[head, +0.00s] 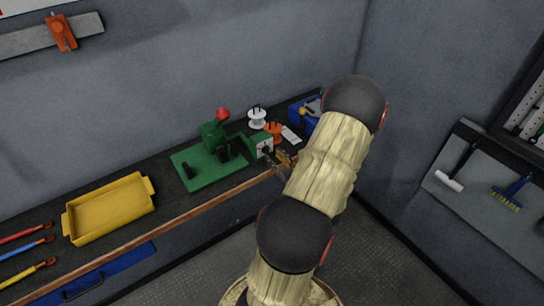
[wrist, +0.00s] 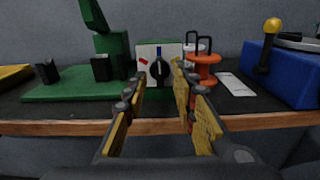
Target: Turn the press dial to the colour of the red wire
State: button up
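The green press (head: 213,150) stands on the bench with a red-knobbed lever. Its dial box (wrist: 172,49) has a white face with a black dial (wrist: 160,69). A red mark shows left of the dial and a blue mark above it; the right side of the face is partly hidden by my finger. The dial looks upright, towards the blue mark. My gripper (wrist: 158,80) is open, its yellow fingers apart in front of the dial, with nothing between them. A red wire-like lead (head: 22,234) lies at the bench's left end.
Blue (head: 25,249) and yellow (head: 27,271) leads lie beside the red one. A yellow tray (head: 108,210) sits left of the press. Orange (wrist: 203,66) and white spools, a white card (wrist: 237,85) and a blue box (wrist: 285,75) stand right of the dial.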

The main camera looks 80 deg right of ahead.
aim_at(267, 151)
jog(key=shift+x, duration=1.3)
jog(key=shift+c, duration=0.7)
grip_shut()
